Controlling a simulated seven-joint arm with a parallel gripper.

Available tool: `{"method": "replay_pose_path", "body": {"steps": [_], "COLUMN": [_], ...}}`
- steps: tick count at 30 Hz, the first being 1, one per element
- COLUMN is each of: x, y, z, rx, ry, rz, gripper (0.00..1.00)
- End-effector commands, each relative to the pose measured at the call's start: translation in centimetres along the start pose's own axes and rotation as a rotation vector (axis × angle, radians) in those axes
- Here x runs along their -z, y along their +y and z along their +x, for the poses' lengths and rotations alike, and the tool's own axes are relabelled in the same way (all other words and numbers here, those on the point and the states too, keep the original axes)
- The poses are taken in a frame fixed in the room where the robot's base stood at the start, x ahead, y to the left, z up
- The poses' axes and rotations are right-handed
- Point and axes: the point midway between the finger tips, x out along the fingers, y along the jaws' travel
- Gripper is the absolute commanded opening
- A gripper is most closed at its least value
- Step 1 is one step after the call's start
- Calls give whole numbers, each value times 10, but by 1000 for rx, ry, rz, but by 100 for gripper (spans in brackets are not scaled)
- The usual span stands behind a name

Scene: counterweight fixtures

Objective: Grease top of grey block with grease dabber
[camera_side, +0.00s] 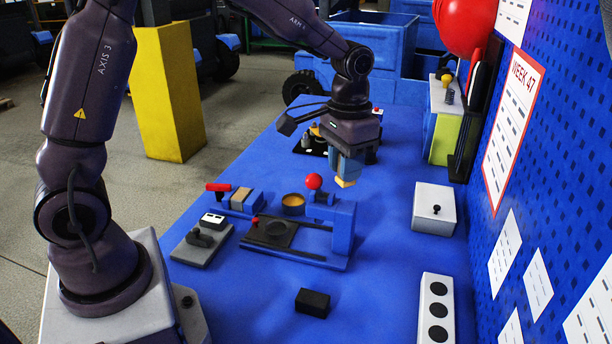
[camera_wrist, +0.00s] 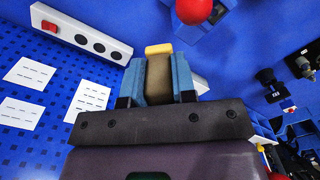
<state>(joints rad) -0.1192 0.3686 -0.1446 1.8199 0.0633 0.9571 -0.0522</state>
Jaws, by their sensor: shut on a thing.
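My gripper (camera_side: 345,170) is above the blue table, up and to the right of the fixture with the red ball knob. In the wrist view its blue fingers are shut on the grease dabber (camera_wrist: 158,80), a brownish body with a yellow tip (camera_wrist: 158,49). In the side view the yellow tip (camera_side: 346,183) points down and touches nothing. A low grey block (camera_side: 202,246) with a black lever lies at the table's left. A small tan-grey block (camera_side: 241,197) sits in a blue clamp. I cannot tell which is the task's grey block.
A blue fixture (camera_side: 342,230) with a red ball knob (camera_side: 314,181) and a copper-coloured cup (camera_side: 293,201) stands mid-table. A black block (camera_side: 312,302), white box (camera_side: 434,208) and power strip (camera_side: 437,312) lie around it. A blue pegboard wall borders the right. Free table lies between fixture and white box.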

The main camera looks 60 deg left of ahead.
Motion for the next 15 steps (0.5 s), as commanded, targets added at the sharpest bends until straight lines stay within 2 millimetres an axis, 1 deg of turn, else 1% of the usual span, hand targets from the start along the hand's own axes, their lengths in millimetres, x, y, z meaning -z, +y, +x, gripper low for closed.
{"method": "replay_pose_path", "body": {"steps": [11,14,15], "x": [0,1,2], "y": [0,-5,-11], "z": [0,1,3], "rx": [0,-1,-1], "ry": [0,-1,-1], "rz": [0,-13,-27], "gripper": [1,1,1]}}
